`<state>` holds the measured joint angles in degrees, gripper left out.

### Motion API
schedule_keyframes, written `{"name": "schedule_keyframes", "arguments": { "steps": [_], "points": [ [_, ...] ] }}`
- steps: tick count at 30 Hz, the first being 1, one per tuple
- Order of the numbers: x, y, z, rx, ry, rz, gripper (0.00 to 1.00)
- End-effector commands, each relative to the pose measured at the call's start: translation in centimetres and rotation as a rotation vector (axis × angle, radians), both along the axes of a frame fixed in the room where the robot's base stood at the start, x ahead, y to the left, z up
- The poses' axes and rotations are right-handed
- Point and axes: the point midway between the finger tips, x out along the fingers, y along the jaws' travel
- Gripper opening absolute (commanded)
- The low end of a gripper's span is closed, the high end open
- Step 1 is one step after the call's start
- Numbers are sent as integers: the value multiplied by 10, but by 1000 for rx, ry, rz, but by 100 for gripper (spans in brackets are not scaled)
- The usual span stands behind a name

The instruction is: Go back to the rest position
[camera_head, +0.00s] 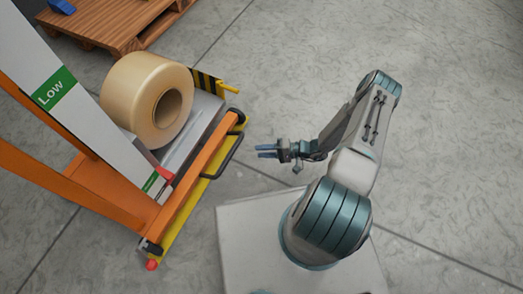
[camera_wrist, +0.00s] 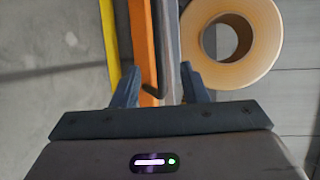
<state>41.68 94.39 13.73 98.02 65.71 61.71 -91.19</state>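My gripper (camera_head: 267,151) is held out over the floor, to the right of the orange cart and apart from it in the head view. Its two blue fingers point left toward the cart. In the wrist view my gripper (camera_wrist: 160,82) has its fingers spread wide with nothing held between them. The cart's orange bar, yellow edge and a dark handle show beyond and between the fingers there.
The orange cart (camera_head: 102,188) carries a large tan tape roll (camera_head: 147,98), also in the wrist view (camera_wrist: 262,45). A black handle (camera_head: 226,160) sticks out from its right side. A wooden pallet (camera_head: 118,22) lies at the back left. The floor at right is clear.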

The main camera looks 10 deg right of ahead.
Motion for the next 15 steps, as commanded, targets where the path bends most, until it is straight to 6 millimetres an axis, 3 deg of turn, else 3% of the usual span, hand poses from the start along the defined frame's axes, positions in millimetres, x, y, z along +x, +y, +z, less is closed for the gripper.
{"name": "schedule_keyframes", "arguments": {
  "steps": [11,15],
  "points": [
    [1,0,3,-3,0,5,40],
    [5,-5,33,-29,4,51,40]
  ]
}}
